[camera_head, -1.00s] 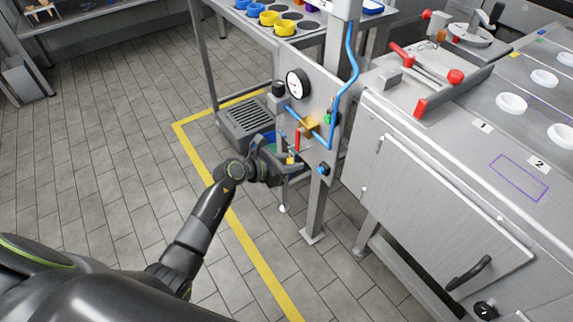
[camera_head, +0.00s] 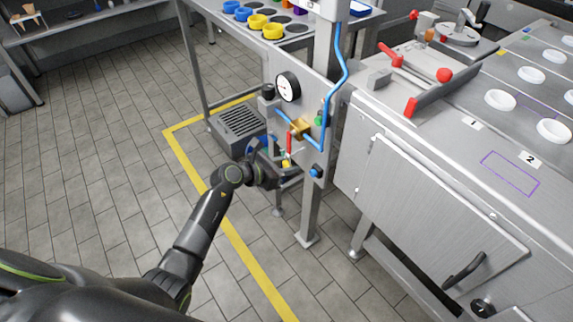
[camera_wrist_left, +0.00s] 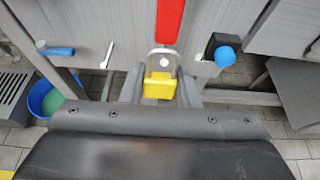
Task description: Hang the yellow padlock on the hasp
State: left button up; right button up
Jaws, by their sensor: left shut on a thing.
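The yellow padlock (camera_wrist_left: 160,89) sits upright between the fingers of my left gripper (camera_wrist_left: 160,93) in the left wrist view, with its grey shackle upward. My left gripper (camera_head: 284,169) is shut on it in front of the grey panel; there the padlock (camera_head: 286,164) is a small yellow patch, partly hidden. The shackle lies at the lower end of a red lever (camera_wrist_left: 170,20), where a pale round piece shows. I cannot tell whether the shackle passes through a hasp or only overlaps it in the view. My right gripper is not in view.
The panel (camera_head: 301,84) carries a gauge (camera_head: 288,87), a blue pipe and a blue knob (camera_wrist_left: 224,56) right of the padlock. A blue-handled part (camera_wrist_left: 57,51) juts out at left. A blue bucket (camera_wrist_left: 42,98) stands below left. A steel cabinet (camera_head: 430,200) stands at right.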

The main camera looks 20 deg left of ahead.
pick_arm(q)
jog(key=o, duration=1)
jog(key=shift+o, duration=0.2)
jog(key=shift+s+a+r, duration=0.15)
jog(key=shift+s+a, duration=0.15)
jog(key=shift+s, duration=0.05)
jog(key=p+v, duration=0.2)
jog(key=v, duration=1.4)
jog(key=shift+s, duration=0.2)
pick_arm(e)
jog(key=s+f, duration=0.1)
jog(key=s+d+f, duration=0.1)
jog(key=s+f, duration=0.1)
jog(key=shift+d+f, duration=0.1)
pick_arm(q)
jog(key=shift+a, duration=0.15)
